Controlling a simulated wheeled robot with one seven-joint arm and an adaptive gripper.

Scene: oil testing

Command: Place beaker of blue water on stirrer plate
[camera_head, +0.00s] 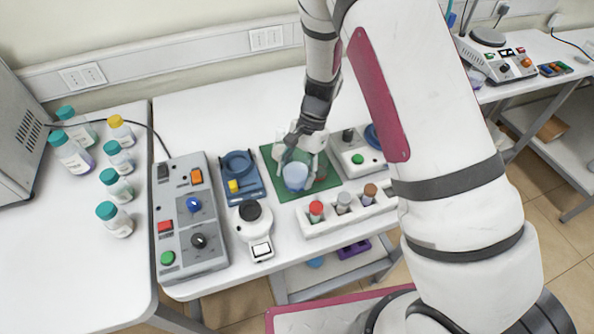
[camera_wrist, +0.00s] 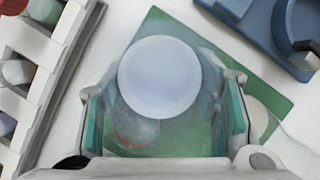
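A clear beaker with pale blue water (camera_head: 295,176) is on or just over a green mat (camera_head: 331,184) in the head view. The wrist view shows its round pale blue surface (camera_wrist: 160,78) from above, between my fingers. My gripper (camera_head: 302,160) points down around the beaker, one finger on each side. In the wrist view the teal pads of my gripper (camera_wrist: 163,118) are set wide apart. The clear glass hides whether they touch it. A white device with a black round top (camera_head: 251,212), which may be the stirrer plate, stands at the front left of the mat.
A blue ring device (camera_head: 239,176) stands left of the mat. A grey control box (camera_head: 190,220) is farther left. A rack with capped vials (camera_head: 345,207) stands in front of the mat. A white box with a green button (camera_head: 358,157) is to its right. Several bottles (camera_head: 72,152) stand far left.

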